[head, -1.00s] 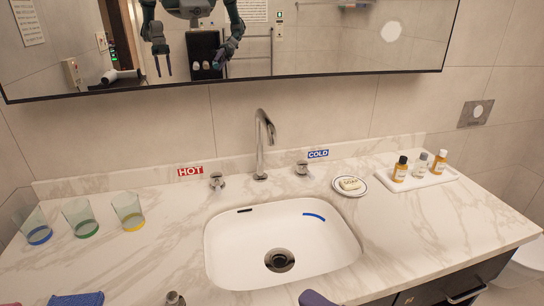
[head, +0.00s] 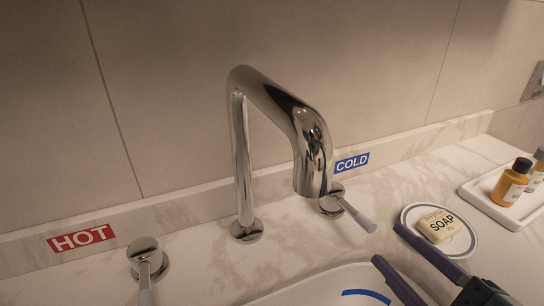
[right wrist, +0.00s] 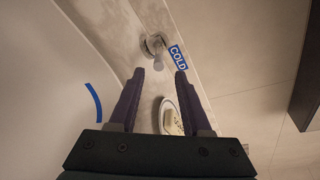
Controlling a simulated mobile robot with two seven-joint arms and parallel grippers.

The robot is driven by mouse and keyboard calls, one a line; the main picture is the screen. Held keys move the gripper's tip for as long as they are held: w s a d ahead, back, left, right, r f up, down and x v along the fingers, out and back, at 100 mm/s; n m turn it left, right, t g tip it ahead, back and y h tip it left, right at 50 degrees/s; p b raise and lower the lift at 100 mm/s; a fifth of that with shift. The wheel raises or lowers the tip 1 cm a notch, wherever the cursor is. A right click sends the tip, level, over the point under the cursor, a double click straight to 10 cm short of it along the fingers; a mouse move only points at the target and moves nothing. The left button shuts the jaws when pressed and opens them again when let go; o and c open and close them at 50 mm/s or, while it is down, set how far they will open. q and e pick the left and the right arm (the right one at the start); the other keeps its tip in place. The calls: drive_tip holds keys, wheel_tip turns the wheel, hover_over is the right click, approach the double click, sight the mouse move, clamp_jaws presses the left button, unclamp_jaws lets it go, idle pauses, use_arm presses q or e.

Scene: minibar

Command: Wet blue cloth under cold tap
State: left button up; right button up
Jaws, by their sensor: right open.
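The chrome faucet (head: 285,110) rises at the back of the basin, its spout bent down toward it. The cold tap handle (head: 345,204) stands right of the spout below the blue COLD label (head: 352,163); its lever points toward the front right. My right gripper (head: 388,243) is open and empty, its two purple fingers just in front and right of the cold handle. In the right wrist view, the cold handle (right wrist: 155,46) lies beyond the open fingertips (right wrist: 160,74), roughly in line with the gap. The blue cloth and my left gripper are out of view.
The hot tap handle (head: 148,260) stands at left, by the red HOT label (head: 82,238). A soap bar (head: 438,226) on a round dish (head: 408,216) sits close to my right gripper. A white tray (head: 486,196) with bottles is at far right. The basin (head: 310,290) shows in front.

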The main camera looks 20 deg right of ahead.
sight(371, 229)
drive_tip(key=b+x, duration=0.1)
drive_tip(key=x, duration=0.8)
drive_tip(key=shift+f, duration=0.15)
clamp_jaws()
idle(1.1)
